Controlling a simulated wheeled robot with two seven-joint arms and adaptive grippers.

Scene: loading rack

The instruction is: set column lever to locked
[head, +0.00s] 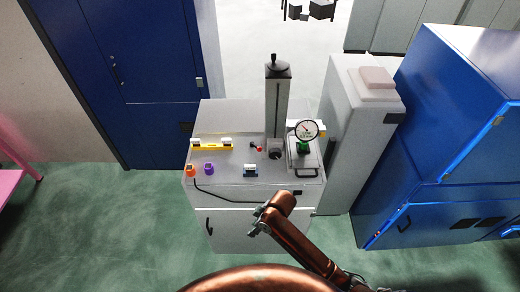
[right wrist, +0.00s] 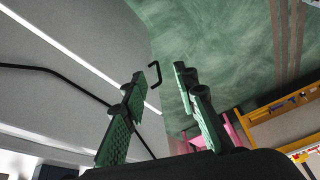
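A grey column (head: 278,105) with a dark cap stands upright on the back of a light grey cabinet (head: 235,180). A small red-and-dark part (head: 257,148), possibly the column lever, sits at the column's foot on its left; its setting is too small to read. My right gripper (head: 256,222) is in front of the cabinet's front edge, apart from the column. In the right wrist view its green-padded fingers (right wrist: 162,85) are spread with nothing between them. The cabinet's black handle (right wrist: 155,75) shows beyond the fingers. My left gripper is not in view.
The cabinet top carries a round gauge (head: 307,130), a yellow bar (head: 212,145), an orange knob (head: 191,170), a purple knob (head: 209,169) and a black cable. A grey cabinet (head: 350,150) and a blue one (head: 440,140) stand right.

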